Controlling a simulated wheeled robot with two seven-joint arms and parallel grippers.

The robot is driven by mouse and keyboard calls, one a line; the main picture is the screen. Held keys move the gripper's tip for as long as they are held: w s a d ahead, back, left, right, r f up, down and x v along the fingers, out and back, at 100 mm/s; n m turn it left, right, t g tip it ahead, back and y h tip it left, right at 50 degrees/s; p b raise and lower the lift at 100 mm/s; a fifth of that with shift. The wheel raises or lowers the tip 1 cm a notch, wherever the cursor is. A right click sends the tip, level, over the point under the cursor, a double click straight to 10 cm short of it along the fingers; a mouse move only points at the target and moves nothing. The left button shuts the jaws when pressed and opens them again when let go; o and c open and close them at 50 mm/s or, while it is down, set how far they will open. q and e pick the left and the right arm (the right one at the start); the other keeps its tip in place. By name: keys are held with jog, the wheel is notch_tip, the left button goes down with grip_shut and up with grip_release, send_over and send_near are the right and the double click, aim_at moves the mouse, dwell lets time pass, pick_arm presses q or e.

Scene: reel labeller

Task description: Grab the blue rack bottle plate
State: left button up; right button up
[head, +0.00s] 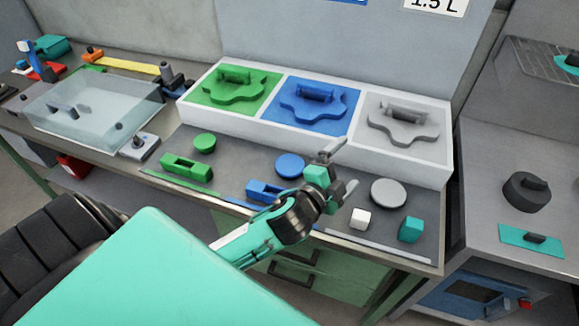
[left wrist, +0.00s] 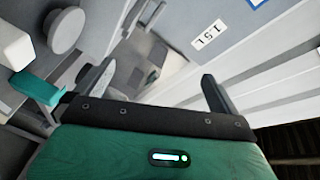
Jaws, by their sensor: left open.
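The blue bottle plate (head: 302,112), a lobed piece with a raised handle, lies in the blue middle section of the white rack (head: 268,132). A green plate (head: 229,92) lies to its left and a grey plate (head: 399,122) to its right. My left gripper (head: 333,150) is open and empty, in front of the rack near the border of the blue and grey sections, apart from the blue plate. Its two fingers show in the left wrist view (left wrist: 155,80), with nothing between them. I cannot make out the blue plate there. My right gripper is not in view.
On the bench in front are green, blue and grey discs (head: 388,193), a green block (head: 187,167), a blue block (head: 267,191), a white cube (head: 360,219) and a teal block (head: 410,229). A clear box (head: 92,105) stands left. A panel (head: 370,50) rises behind the rack.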

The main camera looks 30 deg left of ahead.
pick_arm(q)
jog(key=d+r+m+g+h, duration=0.4)
jog(key=d+m+h, duration=0.3)
jog(key=m, duration=0.6)
jog(key=d+r+m+g+h, duration=0.5)
jog(key=m+h, duration=0.4)
jog(key=m, duration=0.5)
jog(key=m+g+y+p, duration=0.2)
jog(key=m+g+y, duration=0.6)
jog(key=m+y, duration=0.85)
send_over(289, 164)
jog(key=shift+n+y, duration=0.55)
jog(key=shift+y, duration=0.3)
notch_tip(289, 164, down, 18)
jog(key=shift+r, duration=0.1)
jog(key=shift+f, duration=0.6)
jog(key=shift+f+p, duration=0.25)
jog(key=shift+p, duration=0.25)
notch_tip(289, 164, down, 4)
jog(key=shift+f+p, duration=0.1)
jog(key=shift+p, duration=1)
jog(key=shift+w+f, duration=0.1)
jog(key=shift+f, duration=0.2)
jog(key=c, duration=0.9)
jog(key=shift+c, duration=0.3)
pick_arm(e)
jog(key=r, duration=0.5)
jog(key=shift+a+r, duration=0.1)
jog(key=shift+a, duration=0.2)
